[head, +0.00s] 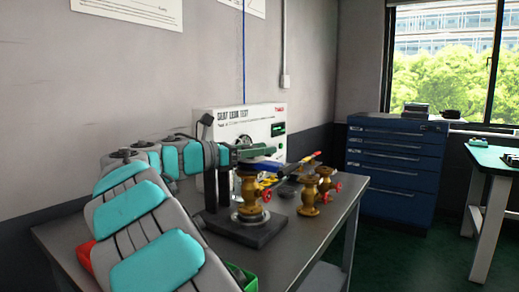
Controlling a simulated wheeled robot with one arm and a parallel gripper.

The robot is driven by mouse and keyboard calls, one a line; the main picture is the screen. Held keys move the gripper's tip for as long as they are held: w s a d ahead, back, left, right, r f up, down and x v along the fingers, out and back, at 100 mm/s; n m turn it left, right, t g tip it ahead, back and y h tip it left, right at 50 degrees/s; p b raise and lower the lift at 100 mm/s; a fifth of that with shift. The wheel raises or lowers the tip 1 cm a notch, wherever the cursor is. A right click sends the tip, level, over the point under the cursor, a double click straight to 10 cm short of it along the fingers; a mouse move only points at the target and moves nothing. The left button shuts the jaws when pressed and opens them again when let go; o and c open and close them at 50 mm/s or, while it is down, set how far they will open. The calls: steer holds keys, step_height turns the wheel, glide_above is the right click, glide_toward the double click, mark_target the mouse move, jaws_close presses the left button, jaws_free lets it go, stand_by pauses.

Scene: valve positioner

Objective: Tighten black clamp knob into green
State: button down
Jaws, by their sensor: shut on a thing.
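My arm reaches in from the lower left to a clamp stand on the workbench. My gripper (246,153) is at the top of this stand, above a brass valve (249,187). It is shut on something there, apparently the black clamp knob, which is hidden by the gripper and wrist. The black clamp post (219,187) rises from a dark base plate (262,233). The brass valve stands upright on the base, with a red handwheel on its right side. No green mark on the clamp can be made out at this size.
Two more brass valves (308,194) with red handwheels stand to the right on the grey bench (320,230). A white leak test unit (265,121) is behind the clamp. A green bin (250,284) and a red bin (84,257) are partly hidden by my arm. A blue drawer cabinet (394,175) stands beyond.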

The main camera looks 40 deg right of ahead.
stand_by(0.5)
steer(key=shift+c, duration=1.4)
jaws_free()
steer(key=w+a, duration=0.1)
steer(key=a, duration=0.6)
steer(key=shift+w+a, duration=0.15)
steer(key=shift+a, duration=0.25)
